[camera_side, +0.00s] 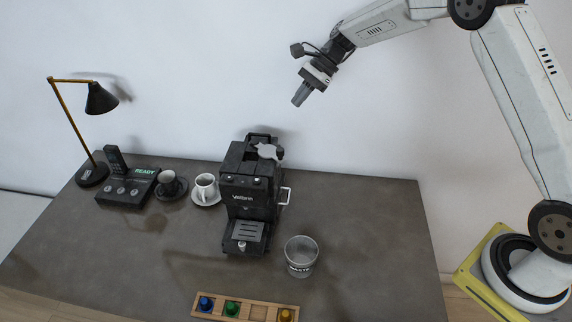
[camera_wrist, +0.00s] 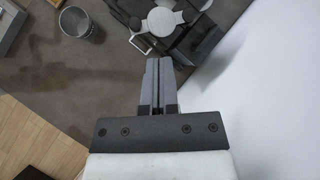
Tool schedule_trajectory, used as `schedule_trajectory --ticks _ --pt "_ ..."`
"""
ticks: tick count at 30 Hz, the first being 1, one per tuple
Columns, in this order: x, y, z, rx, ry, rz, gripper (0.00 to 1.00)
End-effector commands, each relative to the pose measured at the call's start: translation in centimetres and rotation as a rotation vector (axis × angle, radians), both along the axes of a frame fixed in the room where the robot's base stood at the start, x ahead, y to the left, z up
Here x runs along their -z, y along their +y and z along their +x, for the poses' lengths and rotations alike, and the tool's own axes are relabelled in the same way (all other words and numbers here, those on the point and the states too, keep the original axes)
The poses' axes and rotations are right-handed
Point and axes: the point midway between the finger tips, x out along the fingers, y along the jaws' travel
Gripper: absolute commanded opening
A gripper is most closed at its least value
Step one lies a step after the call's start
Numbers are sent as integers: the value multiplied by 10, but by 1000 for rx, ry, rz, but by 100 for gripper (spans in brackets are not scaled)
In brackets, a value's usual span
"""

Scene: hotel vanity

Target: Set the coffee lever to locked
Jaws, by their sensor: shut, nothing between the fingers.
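The black coffee machine (camera_side: 245,192) stands upright near the middle of the table. A light grey lever-like part (camera_side: 267,151) sits on its top, toward the right; it also shows in the wrist view as a pale rounded part (camera_wrist: 162,20). I cannot tell which setting it is in. A metal handle (camera_side: 286,196) sticks out from the machine's right side. My gripper (camera_side: 297,101) is shut and empty, in the air above and to the right of the machine, touching nothing. In the wrist view its fingers (camera_wrist: 158,62) are together, pointing toward the machine.
A waste bin (camera_side: 301,256) stands right of the machine. A wooden tray (camera_side: 258,311) with coloured capsules lies at the front. Two cups, a dark one (camera_side: 168,183) and a white one (camera_side: 206,187), a phone (camera_side: 116,160) and a lamp (camera_side: 100,100) are at left. The table's right side is clear.

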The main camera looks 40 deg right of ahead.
Motion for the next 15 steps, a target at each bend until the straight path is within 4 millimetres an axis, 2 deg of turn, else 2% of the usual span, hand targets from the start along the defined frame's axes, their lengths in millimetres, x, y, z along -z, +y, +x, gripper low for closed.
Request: schedule_trajectory --ticks 9,12,15 --pt "-19 -30 -23 3 173 71 0" --pt "5 -28 -23 1 175 72 0" --pt "20 -27 -23 1 172 72 0"
